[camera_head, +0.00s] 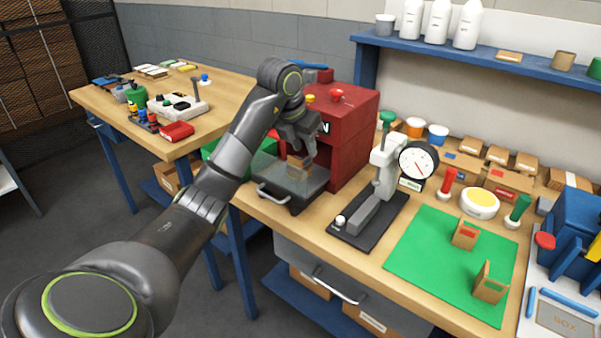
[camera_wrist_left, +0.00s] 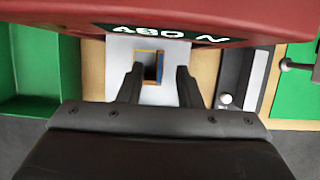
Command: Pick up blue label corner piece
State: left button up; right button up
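The blue label corner piece is a small brown cardboard corner (camera_head: 298,168) on the pull-out tray (camera_head: 291,186) of the red press. A blue strip shows on its right side in the left wrist view (camera_wrist_left: 150,66). My left gripper (camera_head: 302,151) reaches in over the tray, just above the piece. In the left wrist view its two fingers (camera_wrist_left: 159,72) stand apart on either side of the piece, with a gap visible on the right. It looks open; contact on the left is unclear. My right gripper is not in view.
The red press (camera_head: 352,130) stands close behind the gripper. A dial gauge stand (camera_head: 375,195) is to the right. A green mat (camera_head: 430,255) holds two more cardboard corners, one with red (camera_head: 465,234), one with green (camera_head: 489,284). A green bin (camera_wrist_left: 28,75) lies left.

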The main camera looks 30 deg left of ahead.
aim_at(306, 157)
pick_arm(q)
jog(key=p+x, duration=0.1)
jog(key=x, duration=0.4)
jog(key=shift+s+f, duration=0.15)
jog(key=shift+s, duration=0.05)
jog(key=shift+c, duration=0.4)
grip_shut()
